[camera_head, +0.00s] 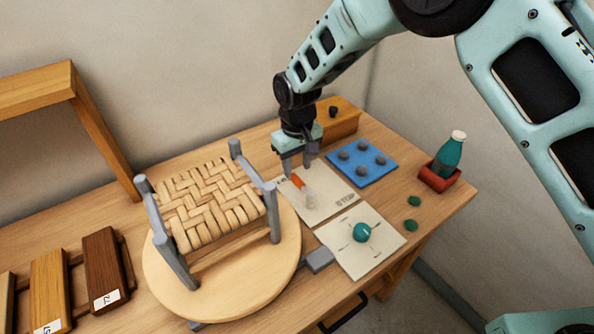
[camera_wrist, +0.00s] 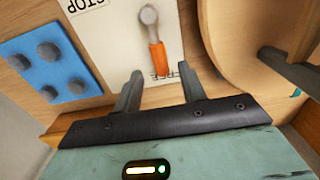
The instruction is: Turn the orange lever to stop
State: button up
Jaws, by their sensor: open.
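The orange lever (camera_head: 298,182) is on a pale plate (camera_head: 325,211) beside the woven seat. Its handle points toward the back wall, away from the STOP label (camera_head: 345,201) at the plate's right. In the wrist view the orange lever (camera_wrist: 157,58) runs from a grey round pivot (camera_wrist: 148,16) toward my gripper; the STOP label (camera_wrist: 86,4) shows upside down at upper left. My gripper (camera_head: 297,168) is just above the lever's handle end. In the wrist view my gripper (camera_wrist: 159,75) is open, with the handle end between its fingertips; contact cannot be told.
A blue pad with grey knobs (camera_head: 361,163) lies right of the plate. A second plate with a teal knob (camera_head: 362,232) is in front. The woven seat (camera_head: 212,200) stands on a round turntable (camera_head: 231,294) at left. A bottle (camera_head: 449,155) in a red holder stands far right.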

aim_at(297, 178)
jog(key=shift+f+p, duration=0.4)
jog(key=shift+f, duration=1.7)
jog(key=shift+c, duration=0.3)
grip_shut()
